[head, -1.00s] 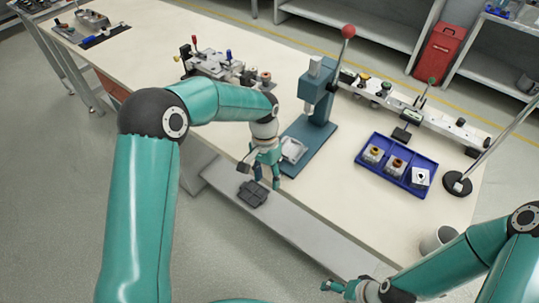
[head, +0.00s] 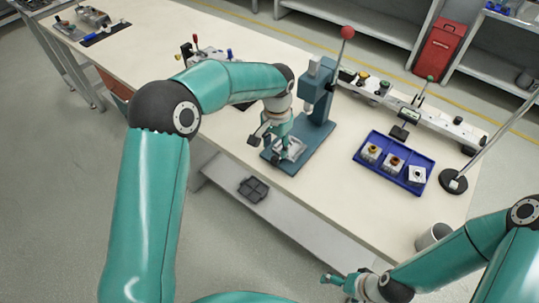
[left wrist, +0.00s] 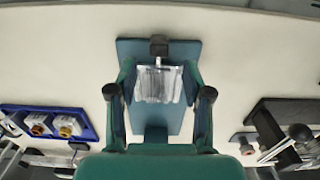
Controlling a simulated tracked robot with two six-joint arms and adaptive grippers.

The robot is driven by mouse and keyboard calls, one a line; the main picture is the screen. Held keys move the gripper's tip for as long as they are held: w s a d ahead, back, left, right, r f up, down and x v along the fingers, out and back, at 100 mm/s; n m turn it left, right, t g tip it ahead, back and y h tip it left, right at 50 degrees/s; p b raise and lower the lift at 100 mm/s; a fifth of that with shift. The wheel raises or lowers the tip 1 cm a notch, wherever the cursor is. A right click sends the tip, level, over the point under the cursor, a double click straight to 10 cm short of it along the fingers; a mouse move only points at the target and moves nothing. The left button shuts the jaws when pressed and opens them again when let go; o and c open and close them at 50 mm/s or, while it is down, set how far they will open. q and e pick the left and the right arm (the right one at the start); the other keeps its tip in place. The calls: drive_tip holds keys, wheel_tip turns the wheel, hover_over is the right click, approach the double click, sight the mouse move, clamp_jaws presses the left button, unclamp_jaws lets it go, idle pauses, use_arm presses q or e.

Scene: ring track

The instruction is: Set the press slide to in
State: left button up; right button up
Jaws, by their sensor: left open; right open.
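The teal press (head: 316,97) stands on the bench, its lever topped by a red ball (head: 347,32). Its silver slide (head: 296,146) lies on the front part of the base, out in front of the column. In the left wrist view the slide (left wrist: 158,84) shows as a ribbed clear-silver block with a dark knob (left wrist: 158,45) at its edge. My left gripper (head: 281,156) is open over the slide, with one finger on each side; I cannot tell whether they touch it. It partly hides the slide. My right gripper (head: 335,281) is open and empty, low beyond the bench's front edge.
A blue tray (head: 381,173) with several parts sits right of the press. A rail fixture (head: 440,123) runs behind it, and a lamp base (head: 453,181) stands at right. A dark gridded piece (head: 253,189) lies on the lower shelf.

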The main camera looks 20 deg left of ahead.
sight(275, 157)
use_arm(q)
wheel_tip(275, 157, down, 6)
drive_tip(key=shift+f+p, duration=0.1)
drive_tip(key=shift+p, duration=0.25)
clamp_jaws()
